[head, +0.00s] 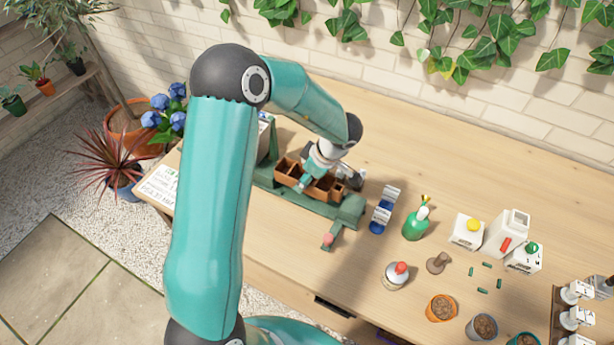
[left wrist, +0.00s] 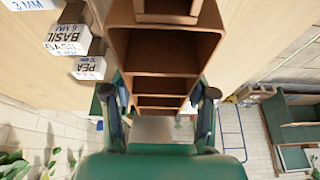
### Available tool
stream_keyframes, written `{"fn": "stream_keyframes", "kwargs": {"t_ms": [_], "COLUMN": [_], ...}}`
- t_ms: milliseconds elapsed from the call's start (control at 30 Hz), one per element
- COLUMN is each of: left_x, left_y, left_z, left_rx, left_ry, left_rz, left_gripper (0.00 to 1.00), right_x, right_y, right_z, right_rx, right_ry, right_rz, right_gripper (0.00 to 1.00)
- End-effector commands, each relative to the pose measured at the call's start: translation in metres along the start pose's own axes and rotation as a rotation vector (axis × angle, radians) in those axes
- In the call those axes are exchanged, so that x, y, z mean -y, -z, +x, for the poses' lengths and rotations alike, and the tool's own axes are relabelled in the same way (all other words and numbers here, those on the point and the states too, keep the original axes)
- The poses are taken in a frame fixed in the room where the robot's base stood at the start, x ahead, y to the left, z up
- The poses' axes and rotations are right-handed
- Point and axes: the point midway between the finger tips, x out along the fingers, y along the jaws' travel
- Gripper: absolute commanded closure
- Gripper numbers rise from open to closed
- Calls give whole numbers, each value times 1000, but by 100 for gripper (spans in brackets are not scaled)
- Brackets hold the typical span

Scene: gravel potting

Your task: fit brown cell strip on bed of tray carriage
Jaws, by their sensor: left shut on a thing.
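The brown cell strip (head: 288,170) is a row of open square cells. In the head view it lies over the green tray carriage (head: 350,210), roughly along its length; I cannot tell whether it touches the bed. My left gripper (head: 312,179) reaches down onto the strip from above and is shut on it, hiding its middle. In the left wrist view the strip (left wrist: 170,50) runs away between the two dark fingers (left wrist: 160,97), one on each side, and its cells look empty. My right gripper is in neither view.
Labelled blocks, one reading BASIL (left wrist: 68,38), stand beside the strip. Right of the carriage are a blue stand (head: 381,216), a green bottle (head: 415,224), white cartons (head: 505,235) and pots (head: 441,307). The back of the wooden table (head: 430,150) is clear.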

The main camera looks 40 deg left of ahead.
Motion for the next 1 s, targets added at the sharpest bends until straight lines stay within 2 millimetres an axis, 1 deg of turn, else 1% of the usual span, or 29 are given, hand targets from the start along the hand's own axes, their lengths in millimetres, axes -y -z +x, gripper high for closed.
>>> {"fn": "stream_keyframes", "kwargs": {"t_ms": [167,733,1000], "left_x": [0,0,0], "left_y": [0,-6,-8], "left_z": [1,17,19], "left_rx": [0,-1,0], "left_ry": [0,0,0], "left_rz": [0,0,-1], "left_gripper": [84,84,84], "right_x": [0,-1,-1], "right_y": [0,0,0], "right_z": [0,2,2], "right_rx": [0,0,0], "right_ry": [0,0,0], "right_rz": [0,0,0], "right_gripper": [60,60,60]}}
